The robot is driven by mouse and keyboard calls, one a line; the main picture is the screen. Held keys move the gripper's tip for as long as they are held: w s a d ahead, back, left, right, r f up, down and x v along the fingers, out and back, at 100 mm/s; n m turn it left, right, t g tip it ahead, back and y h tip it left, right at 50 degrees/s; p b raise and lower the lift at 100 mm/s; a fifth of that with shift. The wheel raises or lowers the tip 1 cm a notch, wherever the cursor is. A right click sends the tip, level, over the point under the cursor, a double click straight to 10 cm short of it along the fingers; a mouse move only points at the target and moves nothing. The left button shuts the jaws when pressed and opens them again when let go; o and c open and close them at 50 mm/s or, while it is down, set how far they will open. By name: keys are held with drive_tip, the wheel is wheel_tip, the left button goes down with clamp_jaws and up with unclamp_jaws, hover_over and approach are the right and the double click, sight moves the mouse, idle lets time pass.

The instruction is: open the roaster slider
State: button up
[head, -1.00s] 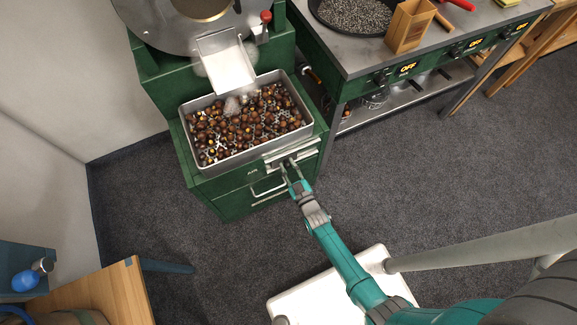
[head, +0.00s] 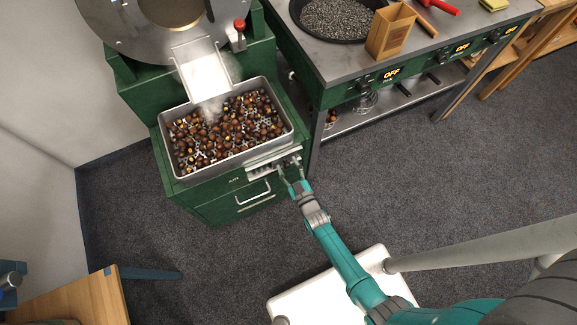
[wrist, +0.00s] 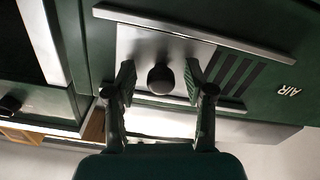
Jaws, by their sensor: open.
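The roaster slider is a light metal plate (wrist: 135,42) between two rails on the green roaster front (head: 205,206). Its round black knob (wrist: 161,80) sits between my gripper's fingers (wrist: 159,84), with a gap on each side. Several dark air slots (wrist: 236,74) are uncovered beside the plate, towards the "AIR" label (wrist: 288,90). In the head view the slots (head: 262,173) show left of my gripper (head: 290,181), which is open at the right part of the front. The knob is hard to make out there.
A metal tray (head: 172,158) of chestnuts stands on the roaster above the slider, under a steaming chute (head: 203,73). A drawer handle (head: 253,193) is below. A grey-topped counter (head: 330,60) stands close on the right. The floor in front is clear.

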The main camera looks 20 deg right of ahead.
drive_tip(key=s, duration=1.2)
idle(0.4)
drive_tip(key=s+r+m+g, duration=0.1)
drive_tip(key=s+r+g, duration=0.1)
drive_tip(key=s+r, duration=1.2)
drive_tip(key=s+r+m, duration=0.1)
drive_tip(key=s+r, duration=0.4)
drive_tip(key=r, duration=0.4)
drive_tip(key=s+r+m+g, duration=0.1)
drive_tip(key=s+r, duration=0.4)
drive_tip(key=r, duration=0.4)
drive_tip(key=shift+r, duration=0.2)
